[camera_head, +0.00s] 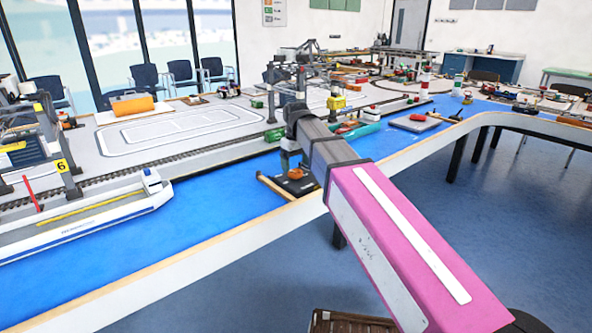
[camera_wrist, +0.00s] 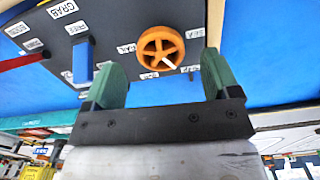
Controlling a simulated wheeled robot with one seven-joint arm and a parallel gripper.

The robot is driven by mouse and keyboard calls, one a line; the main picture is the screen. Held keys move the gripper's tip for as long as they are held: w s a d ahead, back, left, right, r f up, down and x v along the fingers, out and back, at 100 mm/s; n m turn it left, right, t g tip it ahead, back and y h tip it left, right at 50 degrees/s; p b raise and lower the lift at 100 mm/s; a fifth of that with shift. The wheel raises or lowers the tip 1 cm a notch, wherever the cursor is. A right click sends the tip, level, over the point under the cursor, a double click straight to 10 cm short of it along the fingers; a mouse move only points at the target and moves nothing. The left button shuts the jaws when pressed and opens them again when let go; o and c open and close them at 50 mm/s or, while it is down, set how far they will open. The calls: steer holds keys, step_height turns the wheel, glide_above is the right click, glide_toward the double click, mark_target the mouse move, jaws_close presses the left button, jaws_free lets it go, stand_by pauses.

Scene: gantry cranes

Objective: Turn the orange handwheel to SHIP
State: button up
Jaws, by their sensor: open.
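Small white labels flank the wheel, too small to read surely. My gripper (camera_wrist: 161,66) is open, its green fingers on either side of the wheel's near edge in the picture. They appear apart from the wheel, and nothing is between them that I can tell is held. In the head view the handwheel (camera_head: 296,174) is a small orange spot under my arm's end, and the gripper is not clear there.
A blue lever (camera_wrist: 82,60) and a red lever (camera_wrist: 22,62) stand on the panel left of the wheel in the wrist view. In the head view, a white ship model (camera_head: 90,212) lies left on the blue tabletop (camera_head: 215,205). The wooden table edge runs close by the panel.

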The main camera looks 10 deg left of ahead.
mark_target(296, 172)
step_height(296, 172, up, 8)
stand_by(0.4)
steer(key=shift+f, duration=0.15)
stand_by(2.8)
